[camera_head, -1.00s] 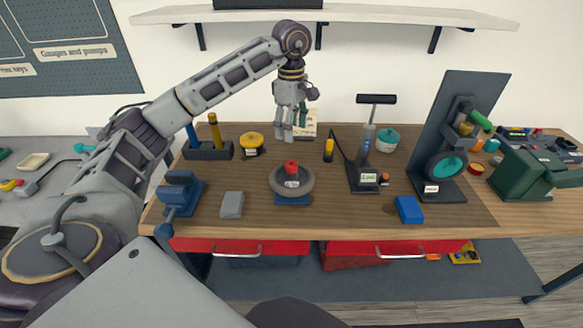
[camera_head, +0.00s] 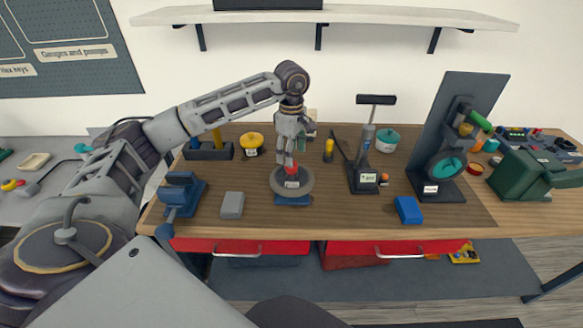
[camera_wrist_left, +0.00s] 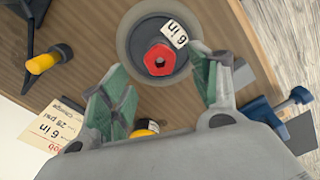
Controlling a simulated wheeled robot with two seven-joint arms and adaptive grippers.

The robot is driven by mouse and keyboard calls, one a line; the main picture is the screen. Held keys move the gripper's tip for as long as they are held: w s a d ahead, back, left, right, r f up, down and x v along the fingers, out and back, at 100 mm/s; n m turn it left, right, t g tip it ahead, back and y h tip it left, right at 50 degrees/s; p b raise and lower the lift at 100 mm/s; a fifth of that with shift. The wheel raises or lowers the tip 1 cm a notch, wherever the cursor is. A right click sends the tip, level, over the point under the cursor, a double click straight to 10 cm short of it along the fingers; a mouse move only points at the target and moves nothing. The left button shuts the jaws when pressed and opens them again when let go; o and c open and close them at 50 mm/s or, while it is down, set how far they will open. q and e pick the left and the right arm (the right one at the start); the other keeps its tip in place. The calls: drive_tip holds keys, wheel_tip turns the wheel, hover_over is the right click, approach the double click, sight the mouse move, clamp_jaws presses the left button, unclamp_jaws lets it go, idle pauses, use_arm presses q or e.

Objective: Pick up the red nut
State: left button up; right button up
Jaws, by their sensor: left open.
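The red nut (camera_head: 291,170) sits in the middle of a grey wheel (camera_head: 277,185) on the workbench. In the left wrist view the nut (camera_wrist_left: 159,60) shows its dark central hole, with a white "6 in" label (camera_wrist_left: 174,34) beside it on the wheel (camera_wrist_left: 137,25). My left gripper (camera_head: 288,160) is open and just above the nut, partly covering it in the head view. In the left wrist view its green-padded fingers (camera_wrist_left: 160,92) stand apart, with the nut beyond and between them. My right gripper is not in view.
A grey block (camera_head: 232,205) and blue vise (camera_head: 180,192) are to the left. A blue box (camera_head: 409,210) lies at the front right.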

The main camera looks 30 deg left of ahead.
use_arm(q)
drive_tip(key=shift+f, duration=0.15)
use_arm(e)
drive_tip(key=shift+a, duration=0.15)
use_arm(q)
wheel_tip(320, 180, down, 3)
drive_tip(key=shift+d+f+p, duration=0.1)
drive_tip(key=shift+f+p, duration=0.05)
drive_tip(key=shift+p, duration=0.35)
drive_tip(key=shift+f, duration=0.8)
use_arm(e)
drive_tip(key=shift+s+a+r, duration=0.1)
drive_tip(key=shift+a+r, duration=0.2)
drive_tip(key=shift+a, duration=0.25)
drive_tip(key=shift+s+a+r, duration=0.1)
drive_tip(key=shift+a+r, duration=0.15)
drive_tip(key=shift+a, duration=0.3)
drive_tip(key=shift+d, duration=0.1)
